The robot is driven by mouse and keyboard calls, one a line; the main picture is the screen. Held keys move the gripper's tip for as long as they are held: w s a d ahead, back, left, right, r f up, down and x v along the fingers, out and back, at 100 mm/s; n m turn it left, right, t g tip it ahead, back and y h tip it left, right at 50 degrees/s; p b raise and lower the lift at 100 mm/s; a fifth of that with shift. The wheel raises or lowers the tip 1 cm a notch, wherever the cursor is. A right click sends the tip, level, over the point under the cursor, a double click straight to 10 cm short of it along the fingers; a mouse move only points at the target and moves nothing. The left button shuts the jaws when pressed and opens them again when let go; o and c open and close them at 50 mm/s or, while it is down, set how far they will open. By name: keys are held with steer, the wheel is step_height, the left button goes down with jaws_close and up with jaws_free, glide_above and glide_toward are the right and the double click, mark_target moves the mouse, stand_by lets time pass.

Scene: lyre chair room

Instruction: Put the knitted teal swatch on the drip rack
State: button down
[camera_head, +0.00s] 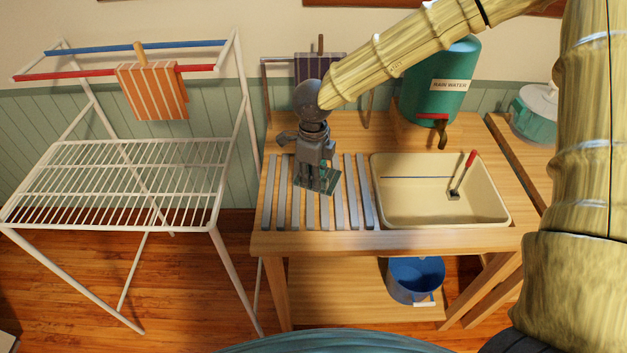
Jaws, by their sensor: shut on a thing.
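The knitted teal swatch (332,183) is a small dark teal piece at my gripper's fingertips, over the grey slatted drip rack (358,205) on the wooden counter. My gripper (315,186) points down and is shut on the swatch. My fingers hide part of the swatch. I cannot tell whether the swatch touches the slats or hangs just above them. The drip rack lies left of the sink and its other slats are bare.
A cream sink (415,205) with a red-handled brush (462,175) is right of the rack. A green rain water tank (440,85) stands behind it. A white drying stand (130,185) with an orange striped cloth (152,92) is left. A blue bucket (415,280) sits below.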

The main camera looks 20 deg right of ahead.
steer(key=shift+w+d, duration=0.1)
steer(key=shift+w, duration=0.3)
steer(key=shift+w+f+p, duration=0.1)
steer(key=shift+f+p, duration=0.25)
steer(key=shift+f, duration=1.45)
steer(key=c, duration=1.4)
jaws_free()
steer(key=shift+f, duration=0.1)
step_height(320, 180, up, 12)
steer(key=shift+r+b, duration=0.1)
steer(key=shift+b, duration=0.2)
